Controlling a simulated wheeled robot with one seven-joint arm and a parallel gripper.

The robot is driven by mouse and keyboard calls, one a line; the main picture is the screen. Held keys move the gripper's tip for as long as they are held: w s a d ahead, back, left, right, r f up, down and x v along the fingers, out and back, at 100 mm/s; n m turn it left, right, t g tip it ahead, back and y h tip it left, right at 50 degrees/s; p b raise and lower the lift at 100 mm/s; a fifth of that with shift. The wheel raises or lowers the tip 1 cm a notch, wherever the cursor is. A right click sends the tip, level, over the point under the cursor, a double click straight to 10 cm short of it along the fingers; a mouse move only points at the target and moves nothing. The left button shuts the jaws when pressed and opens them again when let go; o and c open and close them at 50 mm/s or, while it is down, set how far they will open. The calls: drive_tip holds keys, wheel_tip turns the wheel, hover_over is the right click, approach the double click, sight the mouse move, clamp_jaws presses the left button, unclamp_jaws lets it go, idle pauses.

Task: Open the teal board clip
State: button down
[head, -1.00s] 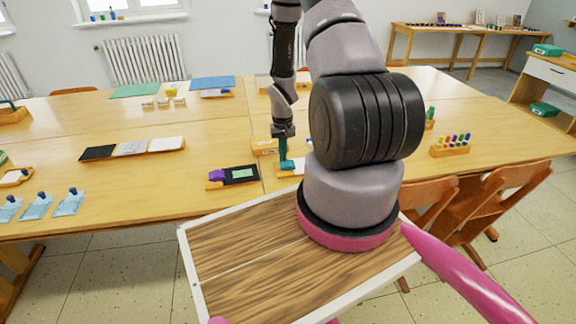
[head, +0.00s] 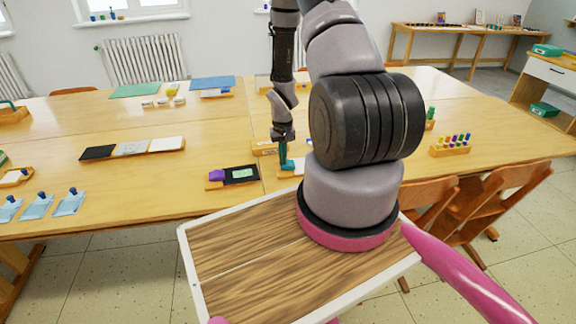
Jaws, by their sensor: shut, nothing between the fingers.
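The teal board clip (head: 287,164) is small in the head view, at the left end of a white board (head: 299,167) on the wooden table, just left of my arm. My gripper (head: 284,146) points down right above the clip, and its fingertips are at or very near the clip's upright part. The jaws look closed, with nothing seen held between them. My arm hides the right part of the board. Whether the fingers touch the clip is too small to tell.
A wooden box (head: 264,148) stands close behind. A tray with black, grey and white squares (head: 132,148) lies farther left. Chairs (head: 478,200) stand at the right front.

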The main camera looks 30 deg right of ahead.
drive_tip(key=shift+f, duration=0.15)
drive_tip(key=shift+r, duration=3.55)
